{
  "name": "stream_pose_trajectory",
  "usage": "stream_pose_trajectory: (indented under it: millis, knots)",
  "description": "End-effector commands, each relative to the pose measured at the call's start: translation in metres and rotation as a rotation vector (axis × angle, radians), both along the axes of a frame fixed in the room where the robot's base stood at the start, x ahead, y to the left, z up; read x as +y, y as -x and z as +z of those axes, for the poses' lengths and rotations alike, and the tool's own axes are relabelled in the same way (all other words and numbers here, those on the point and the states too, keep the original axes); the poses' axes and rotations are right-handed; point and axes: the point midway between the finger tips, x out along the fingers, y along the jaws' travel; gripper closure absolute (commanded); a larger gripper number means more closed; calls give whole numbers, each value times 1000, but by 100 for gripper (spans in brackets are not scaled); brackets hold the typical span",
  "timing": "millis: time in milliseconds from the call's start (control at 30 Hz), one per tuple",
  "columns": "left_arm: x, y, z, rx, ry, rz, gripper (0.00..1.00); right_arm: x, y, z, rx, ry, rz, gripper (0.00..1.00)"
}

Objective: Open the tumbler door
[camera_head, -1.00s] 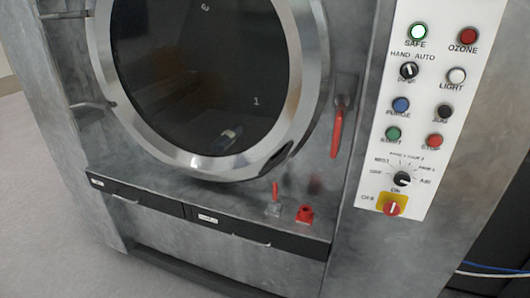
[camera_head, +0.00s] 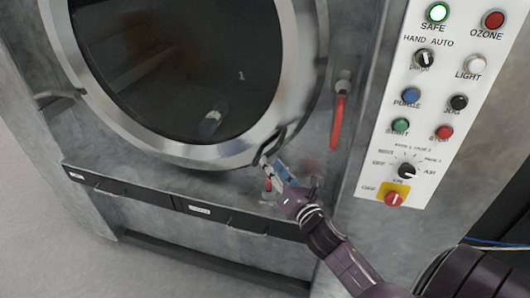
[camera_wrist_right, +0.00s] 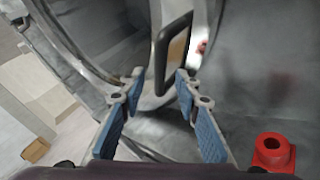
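The tumbler door (camera_head: 205,150) is a round dark window in a wide metal ring and looks closed. Its dark loop handle (camera_head: 277,141) is on the ring's lower right. My right gripper (camera_head: 270,170) is at the lower end of this handle. In the right wrist view, the handle (camera_wrist_right: 159,55) stands between the two blue-padded fingers of my right gripper (camera_wrist_right: 159,82). The fingers are apart, with a gap on both sides of the handle. I cannot tell how deep the handle sits between them. My left gripper is not in view.
A red lever (camera_head: 337,121) hangs right of the door. A control panel (camera_head: 430,85) is farther right. A small red lever (camera_head: 267,185) is by my right gripper, and a red fitting (camera_wrist_right: 273,152) is at lower right in the wrist view. Drawers (camera_head: 125,200) run below the door.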

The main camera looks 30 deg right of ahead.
Motion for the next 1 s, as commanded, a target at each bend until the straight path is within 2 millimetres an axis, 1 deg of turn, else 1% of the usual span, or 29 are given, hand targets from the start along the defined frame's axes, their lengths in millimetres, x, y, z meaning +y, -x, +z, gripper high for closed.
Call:
stream_pose_trajectory:
  millis: [33,100,200,333,500,733,767,1000]
  knots:
    - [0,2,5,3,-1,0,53,-2,-9,4,-2,-2,-1,70]
    - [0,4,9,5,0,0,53,-3,-20,4,-2,-3,-1,70]
    - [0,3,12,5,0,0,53,-5,-33,2,0,-4,-1,70]
    - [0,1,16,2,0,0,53,-6,-45,2,-1,-4,0,70]
    - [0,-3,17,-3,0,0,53,-7,-52,0,0,-3,1,70]
    - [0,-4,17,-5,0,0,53,-8,-53,0,0,-4,1,70]
    - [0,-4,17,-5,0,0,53,-8,-53,0,0,-4,1,71]
    - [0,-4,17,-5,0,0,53,-8,-52,0,0,-4,1,97]
